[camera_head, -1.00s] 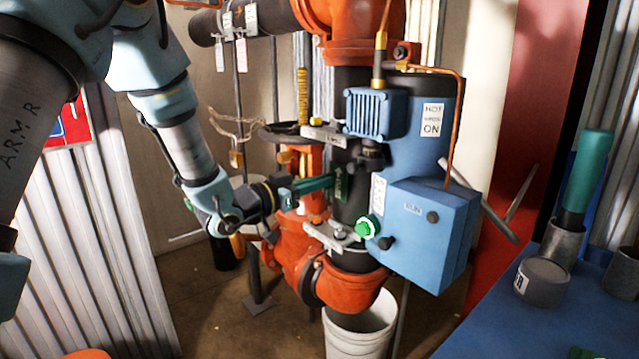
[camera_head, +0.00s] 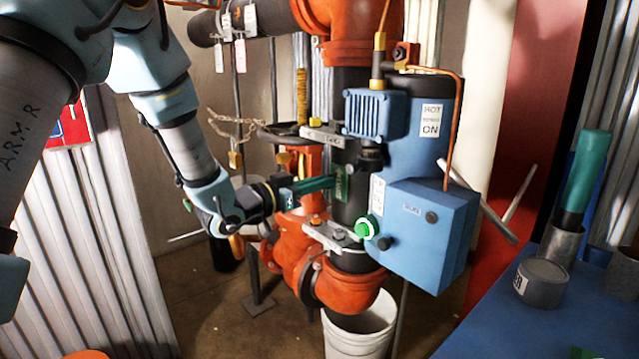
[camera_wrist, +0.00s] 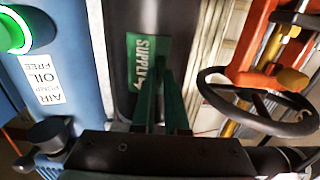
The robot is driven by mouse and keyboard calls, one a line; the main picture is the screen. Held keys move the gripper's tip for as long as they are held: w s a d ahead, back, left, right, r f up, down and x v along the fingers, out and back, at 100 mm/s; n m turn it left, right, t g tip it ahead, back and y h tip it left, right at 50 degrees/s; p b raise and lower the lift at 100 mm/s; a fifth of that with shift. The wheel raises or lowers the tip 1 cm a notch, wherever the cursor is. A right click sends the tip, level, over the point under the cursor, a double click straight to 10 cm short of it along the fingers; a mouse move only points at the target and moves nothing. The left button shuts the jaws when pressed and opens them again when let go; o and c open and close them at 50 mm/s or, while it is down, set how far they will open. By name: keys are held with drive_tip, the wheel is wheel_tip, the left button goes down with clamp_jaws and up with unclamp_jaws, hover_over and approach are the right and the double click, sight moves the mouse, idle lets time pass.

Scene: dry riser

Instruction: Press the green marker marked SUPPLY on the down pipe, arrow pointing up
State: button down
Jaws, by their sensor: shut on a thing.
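The green marker (camera_head: 342,184) with white SUPPLY lettering stands against the dark down pipe (camera_head: 349,208). In the wrist view the marker (camera_wrist: 147,62) lies over the dark pipe (camera_wrist: 172,16), its lettering turned sideways. My gripper (camera_head: 328,183) reaches in from the left with its green fingers at the marker. In the wrist view the gripper (camera_wrist: 165,80) is shut on the marker's edge, and the fingers cover part of it. The arrow's direction is too small to tell in the head view. I cannot tell whether the marker's whole back touches the pipe.
A blue pump box (camera_head: 424,232) with a lit green button (camera_head: 366,228) sits close right of the pipe. A handwheel (camera_wrist: 256,100) is close to the fingers on the right in the wrist view. Orange valves (camera_head: 340,290) and a white bucket (camera_head: 360,332) are below.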

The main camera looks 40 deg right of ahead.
drive_tip(key=shift+d, duration=0.25)
idle(0.8)
drive_tip(key=c, duration=0.9)
unclamp_jaws()
drive_tip(key=shift+o, duration=0.2)
drive_tip(key=shift+a, duration=0.1)
